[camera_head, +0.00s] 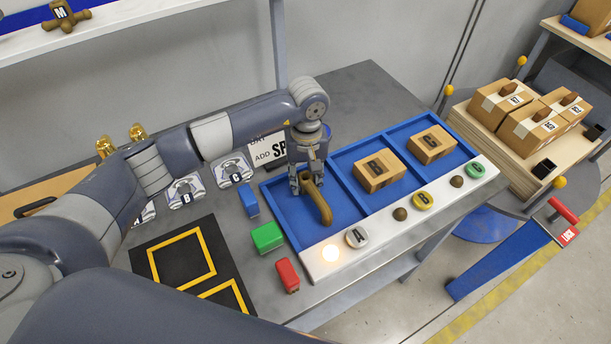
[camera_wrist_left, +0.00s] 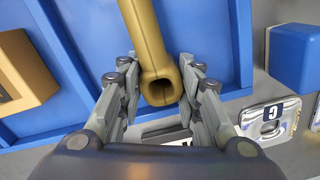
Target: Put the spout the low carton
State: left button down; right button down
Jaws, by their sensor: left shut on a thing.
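My left gripper (camera_head: 306,182) is shut on a brown spout (camera_head: 320,207) over the left compartment of the blue tray (camera_head: 278,207). In the left wrist view the spout (camera_wrist_left: 147,32) points away, its open hollow end between the fingers (camera_wrist_left: 160,82). I cannot tell whether it touches the tray floor. A tan carton (camera_head: 379,187) sits in the middle compartment and another carton (camera_head: 432,142) in the right one; each has a dark marking on top. In the left wrist view, part of a tan carton (camera_wrist_left: 20,72) shows at left. My right gripper is not in view.
Blue (camera_head: 248,198), green (camera_head: 267,237) and red (camera_head: 288,275) blocks stand left. Boxes with brown tops (camera_head: 503,98) stand on a wooden cart (camera_head: 484,125) at right.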

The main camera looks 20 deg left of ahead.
pick_arm(q)
jog(key=shift+f, duration=0.15)
jog(key=c, duration=1.2)
grip_release()
jog(key=shift+o, duration=0.2)
